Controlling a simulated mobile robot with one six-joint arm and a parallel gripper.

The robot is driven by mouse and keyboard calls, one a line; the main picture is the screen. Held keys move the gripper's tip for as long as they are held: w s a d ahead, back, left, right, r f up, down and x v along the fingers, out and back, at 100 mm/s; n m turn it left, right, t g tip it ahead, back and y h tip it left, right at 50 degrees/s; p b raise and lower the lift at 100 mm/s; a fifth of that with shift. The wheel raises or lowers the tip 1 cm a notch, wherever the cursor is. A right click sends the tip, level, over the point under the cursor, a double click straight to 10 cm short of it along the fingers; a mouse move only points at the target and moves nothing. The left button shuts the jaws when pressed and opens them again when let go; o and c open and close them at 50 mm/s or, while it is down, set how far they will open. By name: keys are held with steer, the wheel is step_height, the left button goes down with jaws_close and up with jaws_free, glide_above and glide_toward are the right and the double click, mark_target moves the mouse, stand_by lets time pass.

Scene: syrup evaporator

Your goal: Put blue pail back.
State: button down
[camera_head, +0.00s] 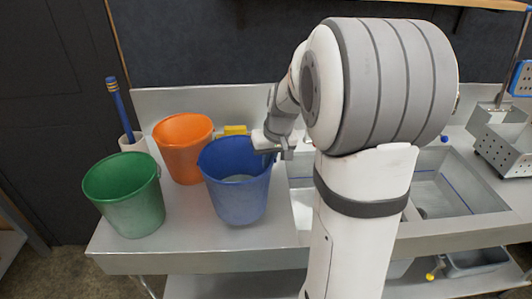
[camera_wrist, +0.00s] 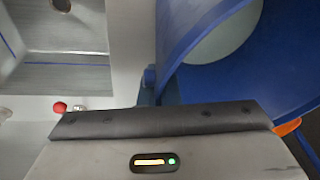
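The blue pail (camera_head: 236,190) stands upright on the left part of the steel counter, with a pale grey round area inside it. In the wrist view, the pail's blue wall (camera_wrist: 205,30) and rim fill the upper right. My gripper (camera_head: 275,154) is at the pail's right rim, with its fingers pointing down beside or around the rim. In the wrist view, the dark gripper edge (camera_wrist: 160,118) covers the bottom of the pail wall. Whether the fingers are closed on the rim is hidden.
An orange pail (camera_head: 184,157) and a green pail (camera_head: 127,200) stand close to the left. The steel counter (camera_head: 195,262) has a sink basin (camera_head: 460,192) to the right. A blue-handled tool (camera_head: 120,108) leans in a holder at the left. A perforated metal box (camera_head: 505,150) is at far right.

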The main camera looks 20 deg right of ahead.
steer(key=shift+f, duration=1.45)
steer(key=shift+f, duration=0.2)
steer(key=c, duration=1.6)
jaws_free()
steer(key=shift+c, duration=0.2)
